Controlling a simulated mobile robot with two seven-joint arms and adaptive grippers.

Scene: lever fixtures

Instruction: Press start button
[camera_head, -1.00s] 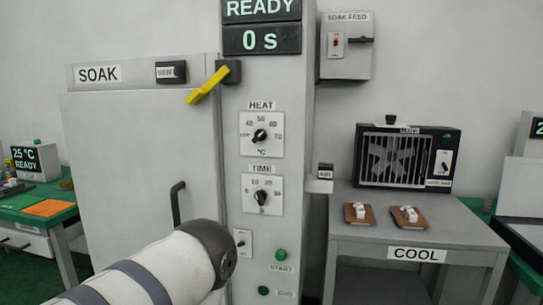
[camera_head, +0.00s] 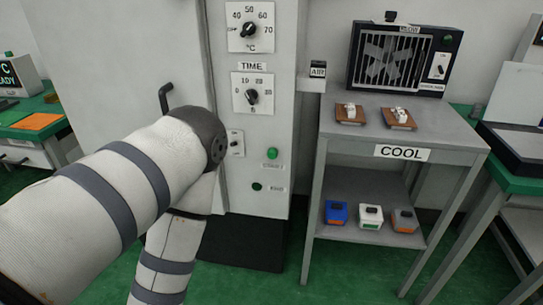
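The green start button (camera_head: 272,153) is on the lower front panel of the soak cabinet (camera_head: 277,105), below the time dial (camera_head: 252,96). A small label, too blurred to read now, sits just under it. A darker round part (camera_head: 257,187) is lower on the same panel. One of my arms, white with grey bands, comes in from the left and bends downward in front of the cabinet door, left of the button. Neither gripper shows in the view. The arm stands apart from the button in the picture and does not cover it.
The grey COOL table (camera_head: 403,153) stands right of the cabinet, with two brown trays (camera_head: 350,115) and a caged fan (camera_head: 401,58). Several small boxes (camera_head: 370,216) sit on its lower shelf. A door handle (camera_head: 165,94) and a switch (camera_head: 236,143) are near my arm.

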